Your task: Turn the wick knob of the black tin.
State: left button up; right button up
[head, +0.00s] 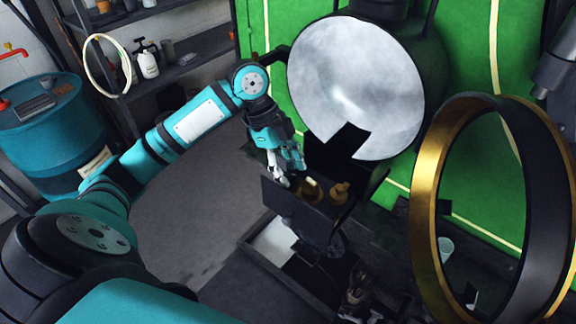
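The black tin (290,205) is an open-topped dark box below the big round reflector, in the middle of the head view. Brass parts (339,192) show at its top, with another brass piece (311,190) to their left. I cannot tell which part is the wick knob. My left gripper (284,174) reaches down from the upper left to the tin's left top edge, close to the brass. I cannot tell whether it touches, and its fingers are too small to read as open or shut. My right gripper is not in view.
A pale reflector disc (350,85) stands just above the tin. A large black and brass ring (425,205) is close on the right. Green panels (480,75) rise behind. A blue drum (52,125) and shelves (190,45) stand left. Bare floor (190,230) lies between.

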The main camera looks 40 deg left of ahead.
pick_arm(q)
grip_shut()
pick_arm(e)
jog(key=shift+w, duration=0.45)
pick_arm(q)
jog(key=n+t, duration=0.1)
jog(key=n, duration=0.2)
jog(key=n+t+y, duration=0.1)
jog(key=n, duration=0.2)
jog(key=shift+s, duration=0.15)
jog(key=n+t+y, duration=0.1)
jog(key=n, duration=0.2)
jog(key=n+y, duration=0.1)
jog(key=n, duration=0.2)
jog(key=shift+d+t, duration=0.2)
jog(key=shift+t, duration=0.2)
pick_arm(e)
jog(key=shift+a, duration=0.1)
pick_arm(q)
jog(key=shift+s+n, duration=0.1)
jog(key=shift+n, duration=0.3)
jog(key=shift+o, duration=0.7)
grip_release()
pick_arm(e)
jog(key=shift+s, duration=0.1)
